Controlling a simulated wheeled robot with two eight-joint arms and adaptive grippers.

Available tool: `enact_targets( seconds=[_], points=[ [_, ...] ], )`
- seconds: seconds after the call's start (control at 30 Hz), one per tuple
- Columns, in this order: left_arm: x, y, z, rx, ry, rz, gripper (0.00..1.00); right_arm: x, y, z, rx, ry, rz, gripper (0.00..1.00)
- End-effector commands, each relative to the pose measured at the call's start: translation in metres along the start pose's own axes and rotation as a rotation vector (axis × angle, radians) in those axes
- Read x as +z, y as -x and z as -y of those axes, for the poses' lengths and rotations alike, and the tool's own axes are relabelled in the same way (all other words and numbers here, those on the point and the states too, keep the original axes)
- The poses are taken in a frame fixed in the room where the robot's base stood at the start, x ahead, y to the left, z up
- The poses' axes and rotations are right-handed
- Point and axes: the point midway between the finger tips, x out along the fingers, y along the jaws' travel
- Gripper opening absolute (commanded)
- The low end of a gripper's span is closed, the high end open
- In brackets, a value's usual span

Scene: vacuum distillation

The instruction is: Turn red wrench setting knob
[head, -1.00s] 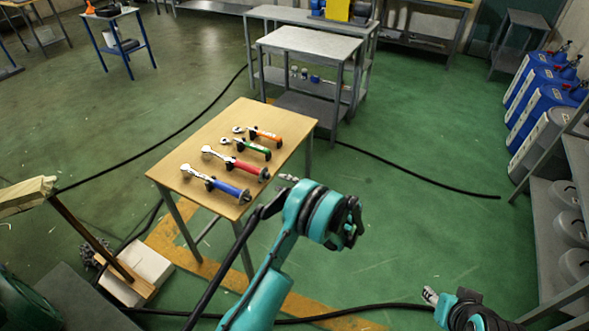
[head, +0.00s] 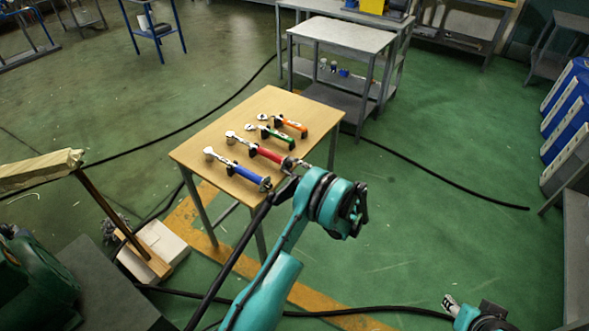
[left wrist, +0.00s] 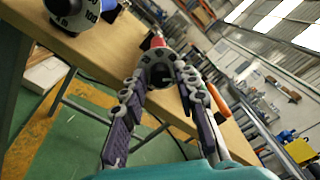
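The red wrench (head: 268,154) lies on the wooden table between the blue and green wrenches, its handle end toward my left arm. My left gripper (head: 298,165) is at that handle end, by the table's right edge. In the left wrist view the grey setting knob (left wrist: 158,68) of the red wrench faces the camera. The open fingers of my left gripper (left wrist: 161,84) stand on either side in front of it; contact cannot be told. My right gripper (head: 449,303) is small at the bottom right, away from the table; its opening is unclear.
The blue wrench (head: 245,175) lies close beside the red one; its marked knob (left wrist: 75,12) shows at the left wrist view's top left. The green wrench (head: 276,137) and orange wrench (head: 290,125) lie on the other side. A grey table (head: 345,34) stands behind.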

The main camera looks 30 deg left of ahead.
Motion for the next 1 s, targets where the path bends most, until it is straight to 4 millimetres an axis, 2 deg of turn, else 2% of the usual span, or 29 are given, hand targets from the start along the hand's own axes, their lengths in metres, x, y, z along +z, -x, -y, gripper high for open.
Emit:
enact_targets(
  seconds=[0.07, 0.2, 0.63, 1.0],
  points=[
    [0.0, 0.0002, 0.0002, 0.0, 0.0, 0.0, 0.3, -0.0002, 0.0002, 0.0, 0.0, 0.0, 0.0, 0.4],
    [0.0, 0.0004, 0.0002, 0.0, 0.0, 0.0, 0.0, -0.0002, 0.0002, 0.0, 0.0, 0.0, 0.0, 0.4],
    [-0.0003, 0.0005, -0.0003, -0.002, 0.058, 0.001, 0.0, -0.0001, 0.0001, 0.0, 0.0, 0.0, 0.0, 0.4],
    [-0.001, 0.0006, -0.0012, -0.013, 0.326, 0.008, 0.0, -0.0001, 0.0001, 0.0, 0.0, 0.0, 0.0, 0.4]
  ],
)
